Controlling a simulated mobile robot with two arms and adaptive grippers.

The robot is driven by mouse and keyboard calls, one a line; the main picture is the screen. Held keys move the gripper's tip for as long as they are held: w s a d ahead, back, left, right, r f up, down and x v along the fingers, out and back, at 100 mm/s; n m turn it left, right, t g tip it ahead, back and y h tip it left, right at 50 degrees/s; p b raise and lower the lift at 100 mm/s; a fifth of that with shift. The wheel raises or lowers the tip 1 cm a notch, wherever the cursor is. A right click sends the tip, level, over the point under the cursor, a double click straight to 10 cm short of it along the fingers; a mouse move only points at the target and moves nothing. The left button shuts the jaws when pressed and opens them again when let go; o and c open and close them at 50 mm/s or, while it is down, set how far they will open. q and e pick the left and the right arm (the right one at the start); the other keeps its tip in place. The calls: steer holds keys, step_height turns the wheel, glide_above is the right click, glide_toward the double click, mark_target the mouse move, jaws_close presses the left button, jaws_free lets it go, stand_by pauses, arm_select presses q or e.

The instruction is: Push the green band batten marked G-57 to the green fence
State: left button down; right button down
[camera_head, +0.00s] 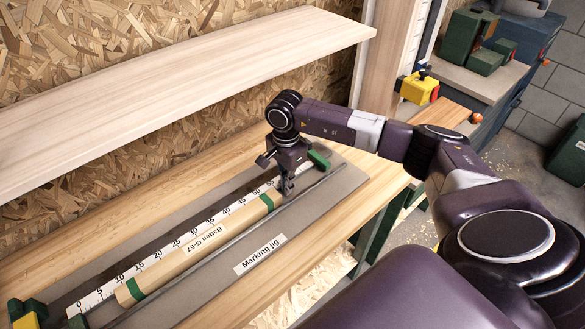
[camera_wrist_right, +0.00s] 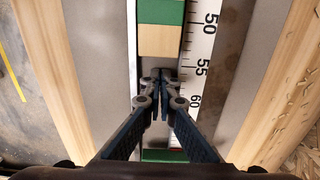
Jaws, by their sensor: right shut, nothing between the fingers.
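The wooden batten marked G-57 (camera_head: 182,255) has a green band near each end and lies along a white ruler in the marking jig (camera_head: 310,218). Its far end, with a green band (camera_wrist_right: 160,12), shows in the right wrist view. My right gripper (camera_head: 287,190) points down just past that end, between the batten and a green block (camera_head: 319,159). Its fingertips (camera_wrist_right: 162,76) are together and empty, close to the batten's end face; contact cannot be told. My left gripper is out of view.
A pale shelf board (camera_head: 180,75) runs above the workbench (camera_head: 170,180) along the chipboard wall. A yellow and black item (camera_head: 418,89) is at the bench's far end. Green boxes (camera_head: 467,38) stand beyond. A yellow and green item (camera_head: 22,312) is at lower left.

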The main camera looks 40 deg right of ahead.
mark_target(255, 205)
steer(key=shift+s+a+r+p, duration=0.15)
steer(key=shift+a+p, duration=0.15)
steer(key=shift+a, duration=0.75)
steer(key=a+b, duration=0.1)
steer(key=a, duration=0.2)
steer(key=a+b, duration=0.1)
steer(key=a, duration=0.1)
steer(key=a+b, duration=0.1)
steer(key=a, duration=0.2)
steer(key=shift+s+a+f+b, duration=0.25)
steer(key=shift+s+a+b, duration=0.05)
steer(key=shift+a+b, duration=0.1)
steer(key=shift+a, duration=0.15)
steer(key=shift+s+r, duration=0.1)
